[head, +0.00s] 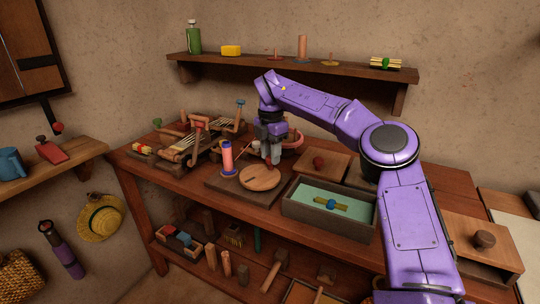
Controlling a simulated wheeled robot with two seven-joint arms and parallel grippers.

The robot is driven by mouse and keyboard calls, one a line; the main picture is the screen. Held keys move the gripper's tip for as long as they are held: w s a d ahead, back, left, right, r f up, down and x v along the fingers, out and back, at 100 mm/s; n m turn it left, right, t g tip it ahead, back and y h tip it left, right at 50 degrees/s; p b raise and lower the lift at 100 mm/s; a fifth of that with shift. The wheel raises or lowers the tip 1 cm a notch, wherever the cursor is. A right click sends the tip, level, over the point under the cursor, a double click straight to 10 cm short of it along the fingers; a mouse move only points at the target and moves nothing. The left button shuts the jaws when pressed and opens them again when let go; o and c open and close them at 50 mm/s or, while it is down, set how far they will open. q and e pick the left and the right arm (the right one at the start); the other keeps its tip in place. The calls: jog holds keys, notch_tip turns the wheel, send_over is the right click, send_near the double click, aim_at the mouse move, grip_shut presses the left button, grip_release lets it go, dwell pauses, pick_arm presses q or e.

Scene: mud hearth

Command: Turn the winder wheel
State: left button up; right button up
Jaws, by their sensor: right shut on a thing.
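The winder wheel (258,179) is a round, flat wooden disc. It lies on a dark board (228,190) on the workbench. A pink spool with a blue base and cap (227,158) stands upright just left of the wheel. My right gripper (270,161) points down over the far edge of the wheel, its fingers closed. It seems to be shut on the wheel's handle, which the fingers mostly hide. My left gripper is not in view.
A grey box with a green inside (327,225) sits close right of the wheel, in front of a lidded wooden box (319,164). A wooden loom-like frame (198,137) stands to the left. A wall shelf (290,65) runs behind my right arm.

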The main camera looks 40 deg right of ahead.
jog(key=shift+f, duration=0.2)
jog(key=o, duration=1)
jog(key=shift+d, duration=0.1)
jog(key=shift+o, duration=0.2)
notch_tip(320, 180, up, 11)
jog(key=p, duration=0.3)
jog(key=shift+f, duration=0.2)
